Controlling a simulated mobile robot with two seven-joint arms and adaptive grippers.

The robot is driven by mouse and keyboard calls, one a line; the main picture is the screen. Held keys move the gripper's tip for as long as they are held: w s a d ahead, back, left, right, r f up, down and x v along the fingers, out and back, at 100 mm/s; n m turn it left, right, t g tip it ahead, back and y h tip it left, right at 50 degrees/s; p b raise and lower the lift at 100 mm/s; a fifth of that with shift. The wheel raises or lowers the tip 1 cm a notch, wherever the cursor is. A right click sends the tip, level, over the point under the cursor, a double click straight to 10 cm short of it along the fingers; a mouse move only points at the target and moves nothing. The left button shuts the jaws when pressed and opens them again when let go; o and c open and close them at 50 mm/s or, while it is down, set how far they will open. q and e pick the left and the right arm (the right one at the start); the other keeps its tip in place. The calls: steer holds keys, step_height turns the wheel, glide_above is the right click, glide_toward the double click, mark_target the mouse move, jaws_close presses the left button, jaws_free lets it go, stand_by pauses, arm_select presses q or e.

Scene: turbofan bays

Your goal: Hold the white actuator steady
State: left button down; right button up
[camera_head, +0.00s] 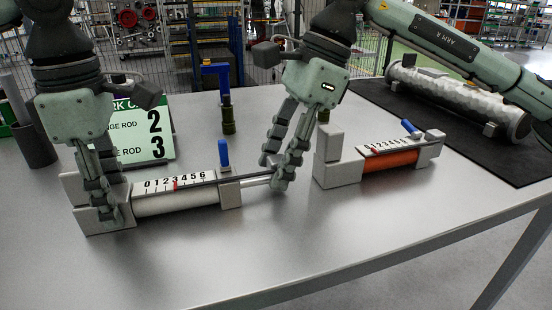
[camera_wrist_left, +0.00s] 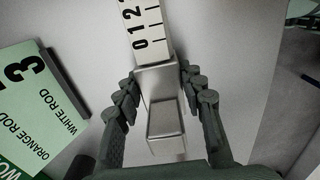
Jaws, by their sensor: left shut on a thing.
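The white actuator (camera_head: 176,199) lies on the grey table, with a 0-to-6 scale (camera_head: 176,183) along it, a red mark near 3 and a blue lever (camera_head: 223,154). My left gripper (camera_head: 108,212) is shut on its left end block (camera_head: 78,188); in the left wrist view the fingers (camera_wrist_left: 162,85) straddle the grey block (camera_wrist_left: 165,122). My right gripper (camera_head: 272,176) is at the actuator's thin rod (camera_head: 254,182) on the right, its fingers apart around the rod's end. Contact there is unclear.
An orange actuator (camera_head: 388,160) lies to the right. A green sign (camera_head: 145,135) stands behind the left arm, near a dark cup (camera_head: 36,146). A blue-and-green tool (camera_head: 227,105) stands behind. A silver cylinder (camera_head: 455,98) lies on a black mat. The table front is clear.

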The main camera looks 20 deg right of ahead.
steer(key=v, duration=1.2)
arm_select(q)
steer(key=c, duration=0.9)
jaws_free()
steer(key=shift+o, duration=0.2)
